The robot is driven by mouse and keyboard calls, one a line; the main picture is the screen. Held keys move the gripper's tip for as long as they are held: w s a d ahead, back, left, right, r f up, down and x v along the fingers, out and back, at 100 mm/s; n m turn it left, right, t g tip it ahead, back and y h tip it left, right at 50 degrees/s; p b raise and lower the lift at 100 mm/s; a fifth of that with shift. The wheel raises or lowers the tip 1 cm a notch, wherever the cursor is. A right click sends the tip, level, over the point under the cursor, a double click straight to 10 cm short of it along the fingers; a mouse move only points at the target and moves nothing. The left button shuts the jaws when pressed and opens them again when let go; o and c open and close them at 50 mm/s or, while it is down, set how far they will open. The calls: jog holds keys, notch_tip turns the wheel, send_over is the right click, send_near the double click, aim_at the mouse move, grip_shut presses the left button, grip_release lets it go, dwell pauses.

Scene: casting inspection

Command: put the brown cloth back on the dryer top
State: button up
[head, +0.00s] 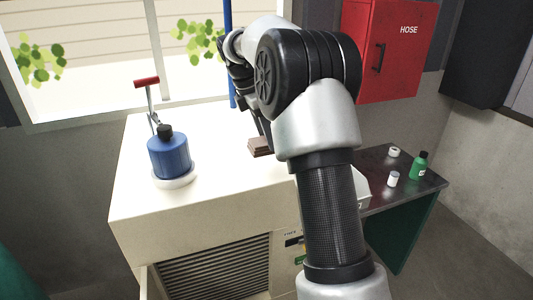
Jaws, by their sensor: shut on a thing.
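The brown cloth (260,147) is a small folded stack over the cream dryer top (215,195), right of the blue container. My gripper (265,135) points down at the cloth and is shut on it. My arm hides most of the gripper and the cloth's right side. I cannot tell whether the cloth touches the dryer top or hangs just above it.
A blue container (170,155) on a white base stands on the dryer top, with a red-handled tool (149,95) behind it. A dark side table (400,185) holds a green bottle (419,166) and small white items.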

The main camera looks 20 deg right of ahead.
aim_at(266, 151)
jog(key=shift+f+p, duration=0.4)
jog(key=shift+f, duration=2.05)
jog(key=o, duration=1)
jog(key=shift+c, duration=0.2)
jog(key=shift+f, duration=0.15)
jog(key=shift+f+b, duration=0.2)
jog(key=shift+b, duration=0.35)
jog(key=p+v, duration=0.2)
jog(key=v, duration=1.6)
jog(key=shift+s, duration=0.3)
